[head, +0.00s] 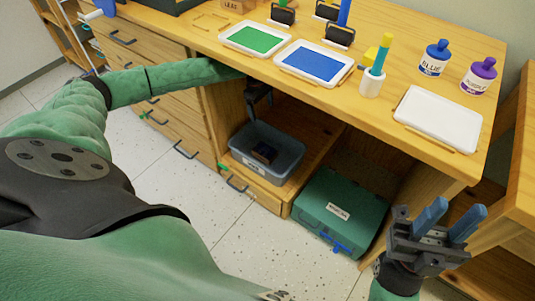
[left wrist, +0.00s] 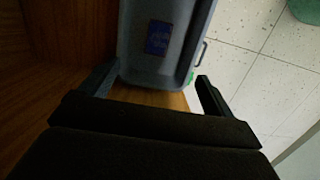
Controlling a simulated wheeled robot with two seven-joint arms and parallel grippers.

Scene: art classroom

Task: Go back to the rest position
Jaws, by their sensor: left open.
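My left arm reaches in from the left, under the front edge of the wooden table (head: 388,104). My left gripper (head: 262,104) hangs below the tabletop, above the grey bin (head: 291,165), apart from it. In the left wrist view its two dark fingers (left wrist: 155,84) are spread wide with nothing between them. The grey bin (left wrist: 128,70) lies beyond them, with a small dark blue item (left wrist: 158,37) on its floor. My right gripper (head: 449,220) is at the lower right, in front of the table. Its blue fingers point up, apart and empty.
A green box (head: 338,212) stands right of the bin, under the table. The tabletop holds a green tray (head: 254,38), a blue tray (head: 313,63), a white tray (head: 438,119) and paint bottles (head: 435,58). Drawers (head: 178,139) stand left; the tiled floor (head: 235,245) in front is clear.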

